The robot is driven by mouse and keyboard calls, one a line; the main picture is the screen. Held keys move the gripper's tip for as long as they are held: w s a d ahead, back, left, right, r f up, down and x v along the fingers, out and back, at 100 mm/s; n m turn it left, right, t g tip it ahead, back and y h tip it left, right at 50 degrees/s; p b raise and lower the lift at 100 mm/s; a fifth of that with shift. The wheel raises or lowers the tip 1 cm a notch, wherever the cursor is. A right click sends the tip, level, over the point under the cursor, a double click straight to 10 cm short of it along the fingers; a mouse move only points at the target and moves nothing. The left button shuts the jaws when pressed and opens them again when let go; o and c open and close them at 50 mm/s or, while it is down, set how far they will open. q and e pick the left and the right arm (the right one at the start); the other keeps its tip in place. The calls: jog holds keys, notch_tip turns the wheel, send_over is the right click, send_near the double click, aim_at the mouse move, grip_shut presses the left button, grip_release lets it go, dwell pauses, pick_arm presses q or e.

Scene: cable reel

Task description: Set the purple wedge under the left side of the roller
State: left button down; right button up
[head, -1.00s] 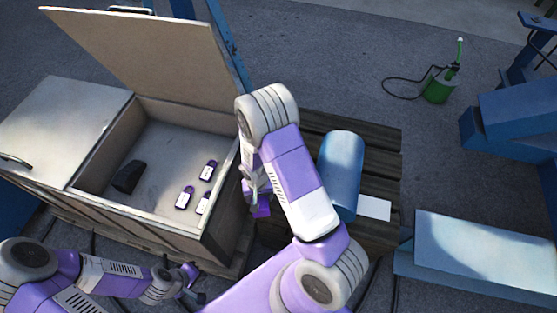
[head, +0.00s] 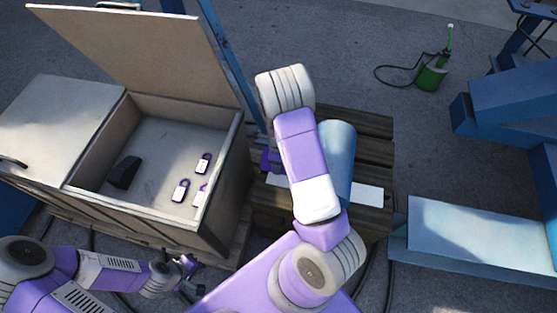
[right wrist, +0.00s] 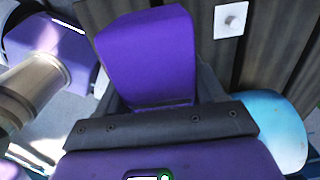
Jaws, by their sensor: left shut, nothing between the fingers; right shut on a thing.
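The purple wedge (head: 268,159) shows just left of my right arm in the head view. In the right wrist view the wedge (right wrist: 146,55) stands out between the dark fingers of my right gripper (right wrist: 152,100), which is shut on it over the wooden pallet. The blue roller (head: 339,163) lies on the pallet, partly hidden by my right arm. Its end (right wrist: 280,125) shows at the lower right in the wrist view. The wedge is left of the roller and apart from it. My left gripper (head: 190,268) is shut and empty near the crate's front.
White plates lie on the pallet (head: 381,140) left (head: 277,180) and right (head: 368,196) of the roller. An open-lidded crate (head: 228,165) holds several padlocks (head: 181,190) and a dark block (head: 124,172). A blue bench (head: 480,235) stands right, a green can (head: 430,78) behind.

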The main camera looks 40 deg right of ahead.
jog(key=shift+f+b, duration=3.55)
jog(key=shift+f, duration=0.4)
jog(key=shift+s+d+r, duration=0.15)
jog(key=shift+s+d, duration=0.95)
jog(key=shift+s, duration=0.25)
jog(key=o, duration=1.6)
notch_tip(320, 180, up, 8)
jog(key=p, duration=0.4)
jog(key=shift+f, duration=0.25)
